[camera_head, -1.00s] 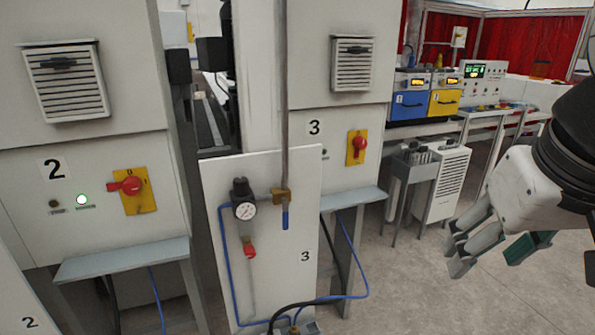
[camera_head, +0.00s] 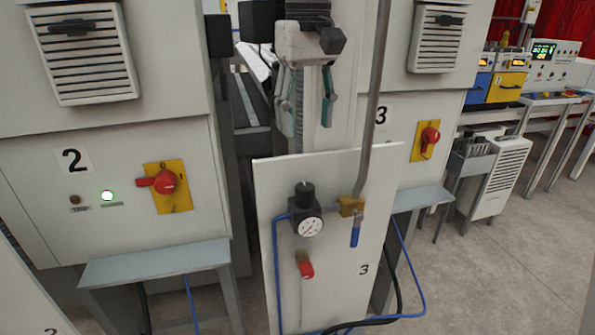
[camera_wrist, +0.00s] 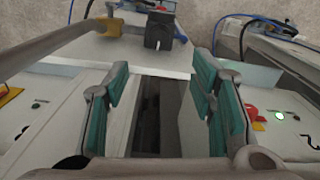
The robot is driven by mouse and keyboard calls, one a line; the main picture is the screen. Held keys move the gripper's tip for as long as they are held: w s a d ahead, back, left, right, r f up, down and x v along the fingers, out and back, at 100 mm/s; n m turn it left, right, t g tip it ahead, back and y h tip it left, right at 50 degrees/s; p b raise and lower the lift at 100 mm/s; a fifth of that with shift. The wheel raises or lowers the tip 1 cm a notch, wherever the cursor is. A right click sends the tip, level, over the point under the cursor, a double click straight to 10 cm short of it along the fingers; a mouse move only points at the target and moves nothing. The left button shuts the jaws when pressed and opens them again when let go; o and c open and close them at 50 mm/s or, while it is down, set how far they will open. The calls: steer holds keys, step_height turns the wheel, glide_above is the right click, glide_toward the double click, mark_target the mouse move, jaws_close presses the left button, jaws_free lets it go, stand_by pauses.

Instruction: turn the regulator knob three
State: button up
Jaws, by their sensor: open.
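The regulator knob (camera_head: 304,193) is a black cap on top of a round white gauge (camera_head: 311,228), mounted on the upright white panel (camera_head: 345,290) marked 3. In the wrist view the black regulator knob (camera_wrist: 158,32) shows beyond the fingers, near the top middle, beside the brass fitting. My gripper (camera_head: 308,112) is above and behind the panel's top edge in the head view, pointing down, higher than the knob and apart from it. Its teal-padded fingers (camera_wrist: 162,100) are spread wide with nothing between them.
A grey pipe (camera_head: 374,110) runs down to a brass fitting with a blue lever (camera_head: 354,236), close right of the gauge. A red valve handle (camera_head: 306,269) sits below. Machine cabinets with red switches (camera_head: 430,137) stand both sides. Blue hoses hang at the panel. Open floor lies right.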

mark_target(306, 187)
step_height(306, 187, down, 13)
steer(key=shift+s+d+f+p, duration=0.1)
steer(key=shift+f+p, duration=0.1)
steer(key=shift+p, duration=1)
steer(key=c, duration=1.1)
